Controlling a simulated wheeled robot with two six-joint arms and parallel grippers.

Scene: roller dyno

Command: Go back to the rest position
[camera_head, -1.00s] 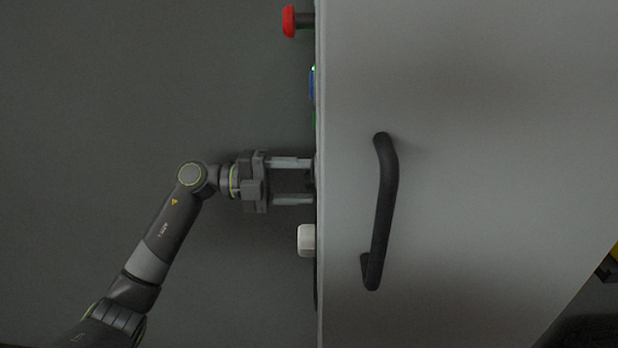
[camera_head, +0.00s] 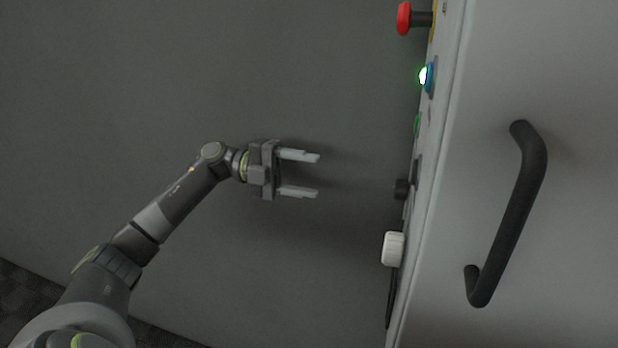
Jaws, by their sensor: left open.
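My left gripper (camera_head: 317,174) is open and empty, its two pale fingers pointing right toward the side of a grey cabinet (camera_head: 545,60). A clear gap lies between the fingertips and the small black knob (camera_head: 401,189) on the cabinet's control side. My left arm comes in from the lower left. My right gripper is not in view.
The cabinet's control side carries a red mushroom button (camera_head: 405,18), a lit green-white lamp (camera_head: 424,76), a green button (camera_head: 417,125) and a white knob (camera_head: 393,249). A black handle (camera_head: 508,215) stands out from its front. Dark floor (camera_head: 25,298) shows at lower left.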

